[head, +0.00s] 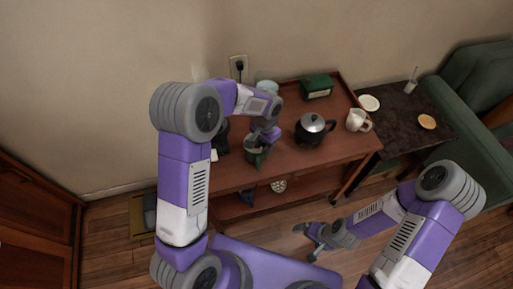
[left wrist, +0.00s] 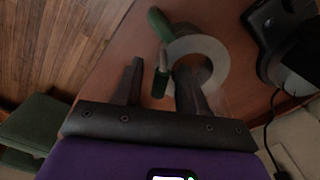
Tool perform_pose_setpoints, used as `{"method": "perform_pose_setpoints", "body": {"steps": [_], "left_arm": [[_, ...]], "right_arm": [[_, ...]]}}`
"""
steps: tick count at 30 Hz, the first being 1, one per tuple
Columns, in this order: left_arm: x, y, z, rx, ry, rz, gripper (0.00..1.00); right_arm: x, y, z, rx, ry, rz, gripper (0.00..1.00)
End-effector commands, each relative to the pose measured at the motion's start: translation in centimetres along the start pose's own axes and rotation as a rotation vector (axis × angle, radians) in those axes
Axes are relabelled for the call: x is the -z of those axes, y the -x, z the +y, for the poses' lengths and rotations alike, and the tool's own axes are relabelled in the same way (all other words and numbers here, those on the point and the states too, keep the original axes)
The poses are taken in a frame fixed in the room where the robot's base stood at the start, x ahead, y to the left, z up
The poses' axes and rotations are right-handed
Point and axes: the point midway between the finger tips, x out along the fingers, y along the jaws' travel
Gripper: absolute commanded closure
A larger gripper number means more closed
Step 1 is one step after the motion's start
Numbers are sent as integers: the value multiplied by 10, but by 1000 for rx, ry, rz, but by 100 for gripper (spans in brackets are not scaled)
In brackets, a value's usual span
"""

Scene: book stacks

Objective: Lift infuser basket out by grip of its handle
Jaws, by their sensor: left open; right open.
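My left gripper (head: 262,139) is over the left part of the wooden table, close above a dark green vessel (head: 254,156). In the left wrist view its fingers (left wrist: 161,70) are open, with a slim green handle (left wrist: 161,84) between them. The handle does not look pinched. A pale grey ring (left wrist: 217,49), seemingly the infuser basket's rim, lies just beyond the fingers, partly behind the right one. A thicker green curved piece (left wrist: 159,24) is beside the ring. The basket's body is hidden. My right gripper (head: 318,238) is open and empty, low in front of the table.
The wooden table (head: 335,152) also holds a black kettle (head: 310,130) with a silver lid, a white mug (head: 358,120) and a green box (head: 317,88). A dark side table (head: 405,112) stands right. A dark appliance (left wrist: 285,30) is close right of the ring.

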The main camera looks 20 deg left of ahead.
Motion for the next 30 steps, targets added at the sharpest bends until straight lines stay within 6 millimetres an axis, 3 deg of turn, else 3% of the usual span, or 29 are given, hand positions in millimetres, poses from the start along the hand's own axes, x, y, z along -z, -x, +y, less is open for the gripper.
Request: {"method": "perform_pose_setpoints", "body": {"steps": [3,11,23,26,30], "left_arm": [[0,1,0,0,0,0,62],[0,1,0,0,0,0,100],[0,2,0,0,0,1,100],[0,11,0,0,0,2,100],[1,37,0,0,1,5,100]], "right_arm": [[0,1,0,0,0,0,0],[0,1,0,0,0,0,0],[0,1,0,0,0,0,0],[0,3,-1,0,0,0,0],[0,10,-4,0,0,0,0]]}}
